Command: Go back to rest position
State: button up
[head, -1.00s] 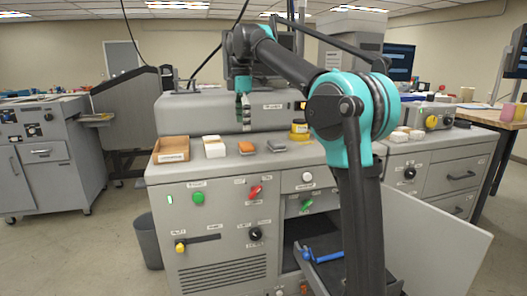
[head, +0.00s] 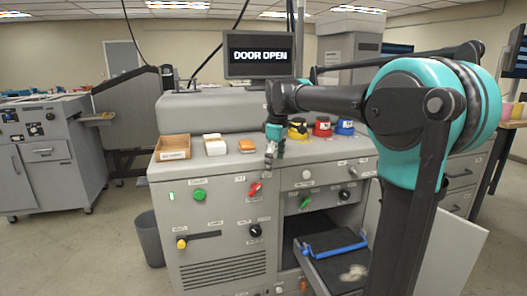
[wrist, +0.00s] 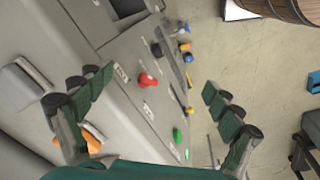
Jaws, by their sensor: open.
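My gripper (head: 271,160) is open and empty. It hangs fingers-down at the front edge of the grey laminator's top (head: 225,175), above the red switch (head: 255,188). In the wrist view its two green-padded fingers (wrist: 155,85) are spread wide, with the machine's front panel between and beyond them. The red switch (wrist: 147,80) and green button (wrist: 177,135) show there, not touched. In the head view my arm reaches in from the right, bent at the large teal joint, and hides part of the machine's right side.
A monitor (head: 259,55) reads "DOOR OPEN". The lower door (head: 455,245) stands open, with a tray (head: 325,243) pulled out. A brown box (head: 173,147), white blocks (head: 214,144), an orange block (head: 247,145) and yellow, red and blue containers (head: 322,126) stand on top. A bin (head: 149,238) stands left.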

jog(key=s+d+f+m+t, duration=0.1)
jog(key=s+d+f+m, duration=0.5)
jog(key=s+f, duration=0.6)
jog(key=s+d+f+m+t, duration=0.1)
jog(key=s+d+f+m, duration=0.6)
jog(key=s+f, duration=0.5)
notch_tip(320, 180, down, 3)
jog(key=shift+s+d+f+m+t, duration=0.1)
jog(key=shift+s+d+m+t, duration=0.25)
jog(key=shift+d, duration=0.75)
